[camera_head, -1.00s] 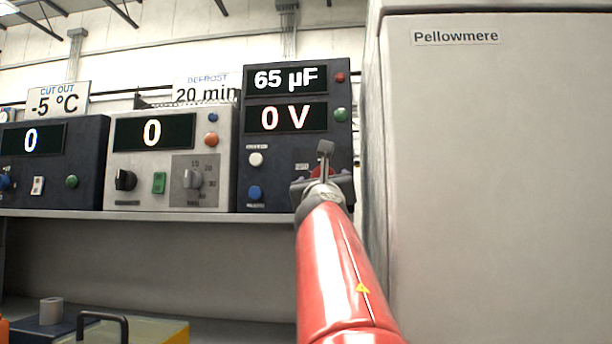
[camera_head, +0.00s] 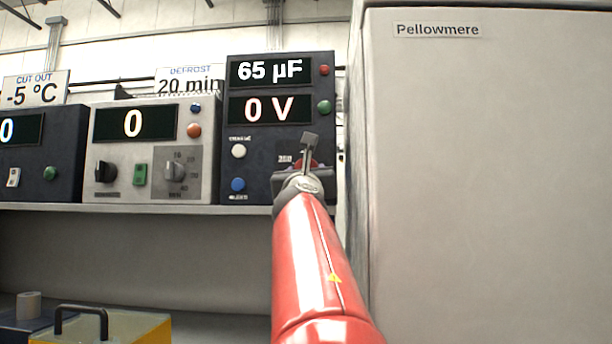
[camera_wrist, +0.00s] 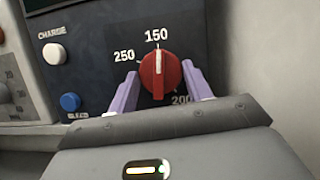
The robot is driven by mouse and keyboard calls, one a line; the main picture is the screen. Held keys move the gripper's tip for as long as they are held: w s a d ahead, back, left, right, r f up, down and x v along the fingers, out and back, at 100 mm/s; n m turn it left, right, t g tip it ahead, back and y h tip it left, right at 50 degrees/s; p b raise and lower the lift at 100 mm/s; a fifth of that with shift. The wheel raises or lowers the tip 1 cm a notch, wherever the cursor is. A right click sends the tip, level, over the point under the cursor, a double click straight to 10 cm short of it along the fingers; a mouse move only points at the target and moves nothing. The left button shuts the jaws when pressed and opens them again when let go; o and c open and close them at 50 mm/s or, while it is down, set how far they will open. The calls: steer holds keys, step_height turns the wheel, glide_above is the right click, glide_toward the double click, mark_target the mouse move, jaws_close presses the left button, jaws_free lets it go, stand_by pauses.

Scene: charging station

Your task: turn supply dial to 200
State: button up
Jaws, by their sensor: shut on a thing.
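The supply dial (camera_wrist: 153,80) is a red knob on the dark unit (camera_head: 233,150), with 250 at its left, 150 at its top and 200 at its lower right. Its white pointer line is up, at 150. In the wrist view my gripper (camera_wrist: 160,88) has a purple finger on each side of the knob and is shut on it. In the head view my gripper (camera_head: 308,160) is in front of the dial and hides most of it. The unit's displays read 65 µF and 0 V.
A white CHARGE button (camera_wrist: 54,54) and a blue button (camera_wrist: 70,102) are left of the dial. A large pale cabinet (camera_head: 480,180) stands close on the right. A grey control unit (camera_head: 150,190) is on the left of the dark unit, on the same shelf (camera_head: 120,208).

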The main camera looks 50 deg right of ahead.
steer(key=m+g, duration=0.2)
steer(key=m, duration=0.3)
steer(key=m+g+h, duration=0.1)
steer(key=m+g, duration=0.1)
steer(key=m, duration=0.2)
steer(key=m+g+h, duration=0.1)
steer(key=m+g, duration=0.1)
steer(key=m, duration=0.3)
steer(key=shift+w+a+r+m+g, duration=0.25)
steer(key=shift+w+m+g, duration=0.05)
steer(key=shift+w+g, duration=0.1)
steer(key=m+g+y+p, duration=0.1)
steer(key=m+p, duration=0.1)
steer(key=m, duration=0.2)
steer(key=m+y+p, duration=0.1)
steer(key=m+p, duration=0.2)
steer(key=m, duration=0.2)
steer(key=m+g+y+p, duration=0.1)
steer(key=m+y+p, duration=0.1)
steer(key=m, duration=0.3)
steer(key=shift+r+g, duration=0.3)
steer(key=shift+r, duration=0.1)
steer(key=shift+s+m+y, duration=0.1)
steer(key=shift+m+y, duration=0.5)
steer(key=shift+m, duration=0.8)
